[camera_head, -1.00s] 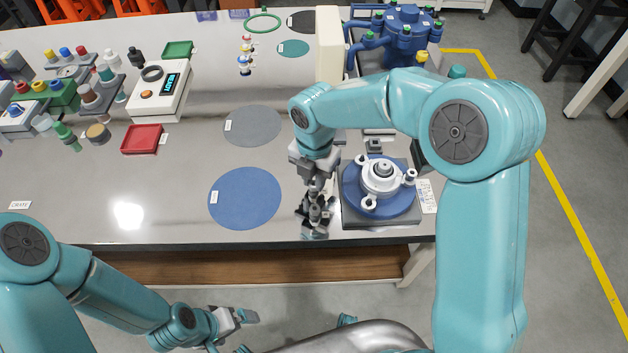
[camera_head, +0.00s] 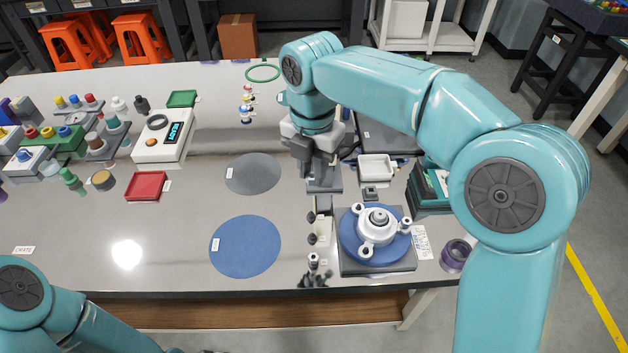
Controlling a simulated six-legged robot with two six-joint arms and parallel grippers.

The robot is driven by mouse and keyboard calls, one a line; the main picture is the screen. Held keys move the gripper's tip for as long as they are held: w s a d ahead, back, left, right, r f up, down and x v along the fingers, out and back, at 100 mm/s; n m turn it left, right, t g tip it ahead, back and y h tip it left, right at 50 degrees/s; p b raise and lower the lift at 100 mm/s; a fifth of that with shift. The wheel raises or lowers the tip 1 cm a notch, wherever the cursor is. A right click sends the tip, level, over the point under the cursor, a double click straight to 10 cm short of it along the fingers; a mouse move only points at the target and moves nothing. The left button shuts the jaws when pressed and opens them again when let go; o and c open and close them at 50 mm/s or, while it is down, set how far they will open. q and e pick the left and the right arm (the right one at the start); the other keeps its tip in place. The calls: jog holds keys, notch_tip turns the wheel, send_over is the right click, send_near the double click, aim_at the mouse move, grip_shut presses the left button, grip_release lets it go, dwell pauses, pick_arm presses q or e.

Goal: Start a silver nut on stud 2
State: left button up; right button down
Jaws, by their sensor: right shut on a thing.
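The test fixture is a white three-armed part (camera_head: 378,224) on a blue disc (camera_head: 349,240), set on a square grey base (camera_head: 378,268). Its arms end in round white knobs. I cannot make out stud numbers. My right gripper (camera_head: 322,185) points down, above and behind-left of the fixture, apart from it. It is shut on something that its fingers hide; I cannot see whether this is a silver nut. Small dark and silver pieces (camera_head: 313,262) stand in a row just left of the base. My left gripper is out of view.
A blue round mat (camera_head: 245,246) and a grey round mat (camera_head: 253,174) lie left of the fixture. A white tray (camera_head: 377,168) and a green box (camera_head: 428,190) stand behind it. The front-left table is clear.

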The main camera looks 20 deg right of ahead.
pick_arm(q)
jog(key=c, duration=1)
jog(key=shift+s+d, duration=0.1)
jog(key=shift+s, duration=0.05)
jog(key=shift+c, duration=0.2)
pick_arm(e)
jog(key=d+f+m, duration=0.2)
jog(key=f+m, duration=0.2)
jog(key=m, duration=0.9)
jog(key=w+d+f+m, duration=0.1)
jog(key=f+m, duration=0.4)
jog(key=m, duration=0.8)
jog(key=shift+d+f, duration=0.3)
jog(key=shift+d, duration=0.6)
